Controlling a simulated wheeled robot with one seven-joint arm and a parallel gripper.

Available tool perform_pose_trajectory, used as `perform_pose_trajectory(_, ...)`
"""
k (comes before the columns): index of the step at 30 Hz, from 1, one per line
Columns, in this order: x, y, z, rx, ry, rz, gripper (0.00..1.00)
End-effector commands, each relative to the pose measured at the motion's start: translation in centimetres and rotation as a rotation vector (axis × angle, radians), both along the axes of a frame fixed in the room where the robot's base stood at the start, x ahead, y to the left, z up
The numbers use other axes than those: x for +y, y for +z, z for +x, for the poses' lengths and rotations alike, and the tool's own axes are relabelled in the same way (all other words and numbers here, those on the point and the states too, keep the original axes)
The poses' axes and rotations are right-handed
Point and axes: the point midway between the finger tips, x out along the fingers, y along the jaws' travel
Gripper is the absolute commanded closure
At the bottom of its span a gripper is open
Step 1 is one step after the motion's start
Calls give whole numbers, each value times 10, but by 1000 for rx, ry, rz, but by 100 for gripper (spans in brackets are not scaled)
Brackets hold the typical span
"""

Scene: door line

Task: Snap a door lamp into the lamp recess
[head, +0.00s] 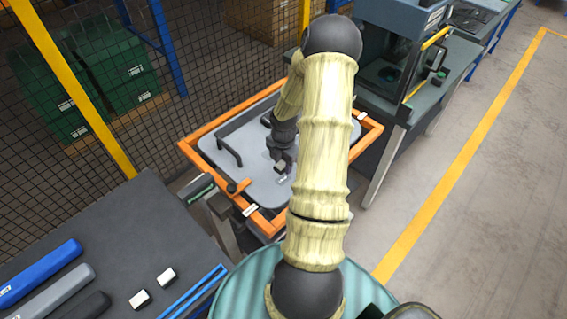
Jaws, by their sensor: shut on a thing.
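My gripper (281,172) is over the grey door panel (221,171), which lies in an orange frame (197,160) ahead of me. It is shut on a small pale piece, the door lamp (283,180), just above or at the panel's surface. I cannot tell whether the lamp touches the panel. The lamp recess cannot be made out; the gripper and my arm cover that part. Two more small white lamps (139,299) (166,276) with dark sides lie on the dark table at the lower left.
The dark table (120,215) holds blue, grey and black bars (62,290) and a blue rail (190,293). A black handle-like bar (229,150) rises from the panel's left part. A wire fence stands behind. A machine bench (440,90) stands right; the floor beyond is clear.

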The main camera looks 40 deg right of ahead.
Motion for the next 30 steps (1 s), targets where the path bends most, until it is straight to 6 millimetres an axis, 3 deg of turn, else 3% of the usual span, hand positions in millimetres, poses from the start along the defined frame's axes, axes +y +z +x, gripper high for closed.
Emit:
perform_pose_trajectory(3,0,-17,0,0,0,0,95)
perform_pose_trajectory(12,0,-41,0,0,0,0,95)
perform_pose_trajectory(30,-3,-44,-1,0,-7,0,95)
